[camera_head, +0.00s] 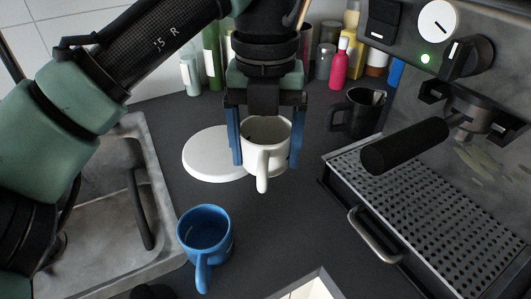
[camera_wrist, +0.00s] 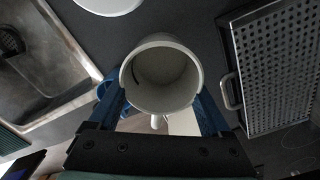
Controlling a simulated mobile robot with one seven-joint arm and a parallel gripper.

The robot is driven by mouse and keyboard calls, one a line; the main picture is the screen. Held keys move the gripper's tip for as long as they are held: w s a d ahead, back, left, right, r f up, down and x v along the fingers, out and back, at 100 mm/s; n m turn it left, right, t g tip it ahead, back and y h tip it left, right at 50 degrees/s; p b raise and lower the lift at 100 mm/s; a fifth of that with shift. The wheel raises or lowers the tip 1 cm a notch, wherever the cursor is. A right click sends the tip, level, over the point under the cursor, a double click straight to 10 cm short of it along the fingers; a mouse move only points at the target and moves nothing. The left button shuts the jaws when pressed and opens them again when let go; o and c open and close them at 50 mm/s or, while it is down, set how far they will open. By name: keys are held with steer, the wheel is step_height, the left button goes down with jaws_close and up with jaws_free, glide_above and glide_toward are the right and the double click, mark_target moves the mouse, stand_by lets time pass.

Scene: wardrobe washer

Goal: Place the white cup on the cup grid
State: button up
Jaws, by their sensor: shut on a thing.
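The white cup (camera_head: 273,155) is upright between the two blue fingers of my gripper (camera_head: 264,158), with its handle towards the camera. My gripper is shut on it and holds it above the dark counter. In the wrist view the open mouth of the white cup (camera_wrist: 161,75) fills the middle. The cup grid (camera_head: 425,205) is a perforated metal plate in front of the coffee machine, to the right of the held cup and apart from it. It also shows in the wrist view (camera_wrist: 282,68) at the right. No cup stands on the visible part of the grid.
A blue cup (camera_head: 204,235) stands on the counter by the sink (camera_head: 100,225). A white round plate (camera_head: 205,155) lies behind left. A black cup (camera_head: 357,113) stands behind the grid. The portafilter handle (camera_head: 405,146) juts over the grid; a metal handle (camera_head: 374,235) fronts it.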

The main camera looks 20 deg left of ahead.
steer(key=b, duration=0.2)
glide_above(265, 209)
step_height(265, 209, down, 6)
steer(key=shift+d+f, duration=0.1)
steer(key=shift+f, duration=1.75)
steer(key=shift+f, duration=0.2)
steer(key=o, duration=1.3)
steer(key=shift+f+b, duration=0.15)
steer(key=shift+b, duration=0.15)
